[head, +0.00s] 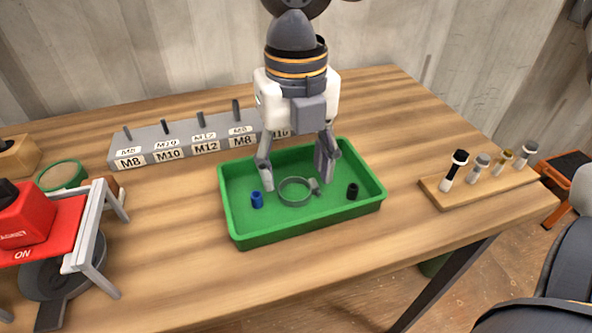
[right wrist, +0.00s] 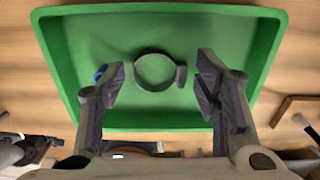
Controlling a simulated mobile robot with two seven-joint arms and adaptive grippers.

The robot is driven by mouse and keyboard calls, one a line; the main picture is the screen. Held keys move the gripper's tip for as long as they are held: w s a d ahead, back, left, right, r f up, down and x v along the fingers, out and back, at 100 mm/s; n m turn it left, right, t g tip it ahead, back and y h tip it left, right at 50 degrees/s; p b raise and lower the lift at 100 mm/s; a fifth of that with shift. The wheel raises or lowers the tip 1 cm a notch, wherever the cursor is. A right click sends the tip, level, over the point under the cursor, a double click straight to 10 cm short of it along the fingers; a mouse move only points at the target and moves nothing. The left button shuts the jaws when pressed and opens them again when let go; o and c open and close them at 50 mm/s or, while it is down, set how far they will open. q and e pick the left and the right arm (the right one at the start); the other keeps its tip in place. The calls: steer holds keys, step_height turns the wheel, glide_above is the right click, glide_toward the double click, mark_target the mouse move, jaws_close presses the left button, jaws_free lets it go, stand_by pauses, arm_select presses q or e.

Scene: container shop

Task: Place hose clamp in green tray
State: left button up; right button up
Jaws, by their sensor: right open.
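The hose clamp (head: 297,191), a grey ring with a small screw housing at its right, lies on the floor of the green tray (head: 245,238). In the right wrist view the clamp (right wrist: 154,71) lies between and slightly beyond the fingertips, touching neither. My right gripper (head: 295,180) is open and empty, reaching down over the tray (right wrist: 275,45) with its fingers on either side of the clamp. A blue cylinder (head: 257,200) and a black cylinder (head: 352,191) stand in the tray; the blue one (right wrist: 101,73) is partly behind a finger. My left gripper does not show.
A grey labelled rack (head: 160,157) with several pegs stands behind the tray. A wooden board (head: 490,182) with several fittings is at the right. A red box (head: 22,215) and a green-rimmed round container (head: 62,176) are at the left. The front table strip is clear.

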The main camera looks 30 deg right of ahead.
step_height(320, 180, up, 11)
stand_by(0.5)
